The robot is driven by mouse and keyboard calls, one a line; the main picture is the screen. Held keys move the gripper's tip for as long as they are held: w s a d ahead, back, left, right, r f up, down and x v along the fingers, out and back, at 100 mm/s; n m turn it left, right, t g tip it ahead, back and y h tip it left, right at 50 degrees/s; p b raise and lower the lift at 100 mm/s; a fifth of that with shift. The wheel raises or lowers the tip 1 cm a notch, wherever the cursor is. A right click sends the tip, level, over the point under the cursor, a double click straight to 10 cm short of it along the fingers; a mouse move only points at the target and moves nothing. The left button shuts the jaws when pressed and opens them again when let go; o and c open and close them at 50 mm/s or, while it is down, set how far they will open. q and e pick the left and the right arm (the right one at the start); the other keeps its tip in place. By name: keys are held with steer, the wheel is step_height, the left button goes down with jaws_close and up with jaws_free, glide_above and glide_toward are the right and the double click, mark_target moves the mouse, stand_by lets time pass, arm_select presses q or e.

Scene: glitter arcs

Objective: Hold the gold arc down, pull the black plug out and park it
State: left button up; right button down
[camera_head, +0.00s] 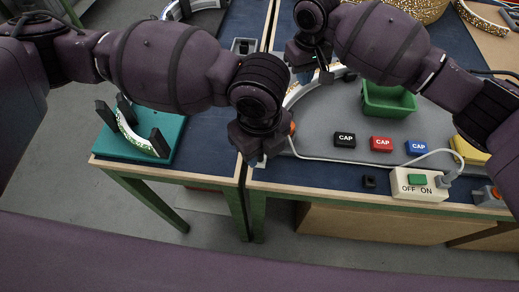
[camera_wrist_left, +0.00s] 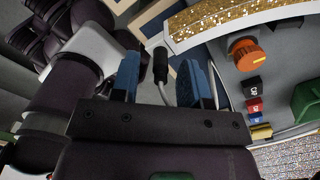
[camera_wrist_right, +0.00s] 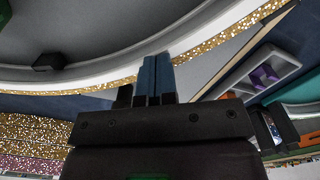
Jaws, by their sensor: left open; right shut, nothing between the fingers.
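The gold arc is a curved white piece with a glittering gold band. It crosses the top of the left wrist view (camera_wrist_left: 225,20), runs behind the fingers in the right wrist view (camera_wrist_right: 225,38), and partly shows in the head view (camera_head: 297,95). The black plug (camera_wrist_left: 161,64) with its grey cable lies between the spread blue fingers of my left gripper (camera_head: 254,158), near the arc's end. Whether the fingers touch it, I cannot tell. My right gripper (camera_head: 325,74) is shut and empty, its tips (camera_wrist_right: 155,62) at the arc's gold edge; contact is unclear.
Black, red and blue CAP blocks (camera_head: 381,143), a green bin (camera_head: 388,100) and an OFF/ON switch box (camera_head: 420,185) stand on the right-hand table. A small black block (camera_head: 369,181) sits by its front edge. An orange knob (camera_wrist_left: 246,54) is beside the arc. A teal mat (camera_head: 115,147) lies left.

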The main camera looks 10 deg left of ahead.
arm_select(q)
steer(key=shift+f, duration=0.15)
steer(key=shift+c, duration=0.3)
stand_by(0.5)
jaws_close()
stand_by(0.4)
